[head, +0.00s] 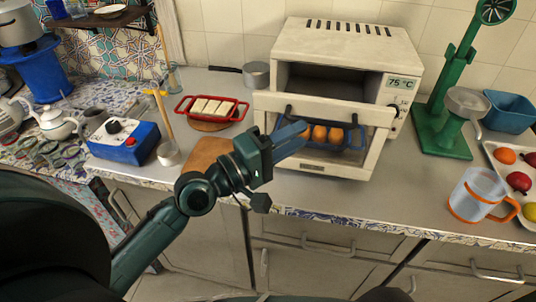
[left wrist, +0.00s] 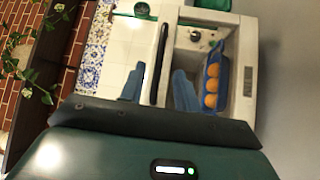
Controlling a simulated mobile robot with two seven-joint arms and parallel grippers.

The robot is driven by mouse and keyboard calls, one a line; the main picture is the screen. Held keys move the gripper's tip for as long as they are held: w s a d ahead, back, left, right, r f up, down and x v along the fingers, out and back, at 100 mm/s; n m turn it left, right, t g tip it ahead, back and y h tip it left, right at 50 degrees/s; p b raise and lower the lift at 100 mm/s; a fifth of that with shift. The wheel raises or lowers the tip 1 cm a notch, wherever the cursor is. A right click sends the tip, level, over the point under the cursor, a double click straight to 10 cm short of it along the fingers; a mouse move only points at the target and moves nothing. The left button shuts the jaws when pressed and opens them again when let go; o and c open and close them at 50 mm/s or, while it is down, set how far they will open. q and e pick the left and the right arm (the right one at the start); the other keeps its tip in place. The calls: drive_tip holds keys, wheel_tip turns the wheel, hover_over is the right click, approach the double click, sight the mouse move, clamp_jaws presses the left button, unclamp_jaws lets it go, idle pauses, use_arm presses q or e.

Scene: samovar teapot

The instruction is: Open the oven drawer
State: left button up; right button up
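The cream toaster-style oven (head: 345,43) stands on the counter against the tiled wall. Its cream front panel (head: 320,170) stands forward of the body, and a dark cavity shows above its top edge. A blue tray (left wrist: 222,72) with orange round items (head: 319,132) shows inside the panel's frame. A dark handle bar (left wrist: 160,65) shows in the left wrist view. My left gripper (head: 290,140) is at the left part of the oven front. In the left wrist view its two blue fingers (left wrist: 160,88) are apart, with the bar appearing between them; contact cannot be told.
A red dish (head: 211,107) and a small pot (head: 256,74) stand left of the oven. A blue box (head: 124,143) is farther left. A green press (head: 445,100) stands to the right, with a clear orange-rimmed jug (head: 478,194) in front. The counter before the oven is narrow.

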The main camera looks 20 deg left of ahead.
use_arm(q)
drive_tip(key=b+v, duration=0.1)
drive_tip(key=v, duration=0.5)
drive_tip(key=shift+b, duration=0.35)
use_arm(e)
drive_tip(key=shift+a+f+y, duration=0.1)
drive_tip(key=shift+a+y, duration=0.2)
drive_tip(key=shift+a, duration=0.1)
use_arm(q)
drive_tip(key=shift+s, duration=0.1)
use_arm(e)
drive_tip(key=shift+w, duration=0.1)
